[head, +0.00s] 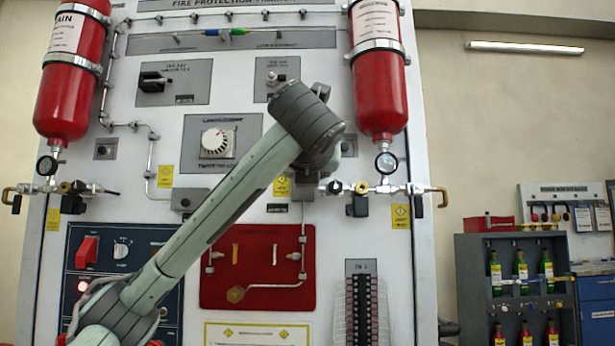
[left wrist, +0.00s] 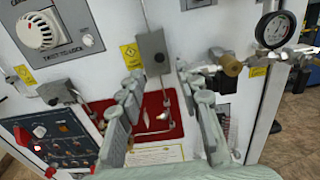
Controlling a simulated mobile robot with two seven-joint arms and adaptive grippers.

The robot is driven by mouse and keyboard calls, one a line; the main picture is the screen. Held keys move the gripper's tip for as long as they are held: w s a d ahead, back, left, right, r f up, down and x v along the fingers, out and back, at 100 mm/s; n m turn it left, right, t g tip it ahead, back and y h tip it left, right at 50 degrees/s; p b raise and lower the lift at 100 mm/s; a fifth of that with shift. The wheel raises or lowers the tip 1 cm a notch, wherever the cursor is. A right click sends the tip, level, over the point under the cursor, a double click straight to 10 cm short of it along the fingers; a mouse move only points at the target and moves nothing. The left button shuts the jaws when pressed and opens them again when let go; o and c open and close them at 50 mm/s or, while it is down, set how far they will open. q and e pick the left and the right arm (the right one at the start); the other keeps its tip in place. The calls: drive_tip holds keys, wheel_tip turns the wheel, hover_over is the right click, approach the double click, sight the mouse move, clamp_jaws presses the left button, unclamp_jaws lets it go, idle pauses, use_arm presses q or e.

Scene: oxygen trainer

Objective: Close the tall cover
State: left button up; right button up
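A tall narrow terminal strip (head: 362,312) with clear side pieces stands low on the white panel in the head view. These clear pieces look like the tall cover; how far it stands open I cannot tell. In the left wrist view the strip's place is mostly hidden behind my right-hand finger. My left gripper (left wrist: 160,80) is open and empty, its two fingers spread in front of the red plate (left wrist: 155,118). In the head view my left wrist hides most of that gripper. It is above and left of the strip. My right gripper is not in view.
Two red cylinders (head: 72,75) (head: 378,75) with gauges and brass valves flank the panel. A grey box (left wrist: 153,50) sticks out ahead of my left gripper. A valve and gauge (left wrist: 274,30) stand at its right. A dark bottle rack (head: 515,285) stands farther right.

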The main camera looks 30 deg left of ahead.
use_arm(q)
drive_tip(key=shift+v, duration=2.5)
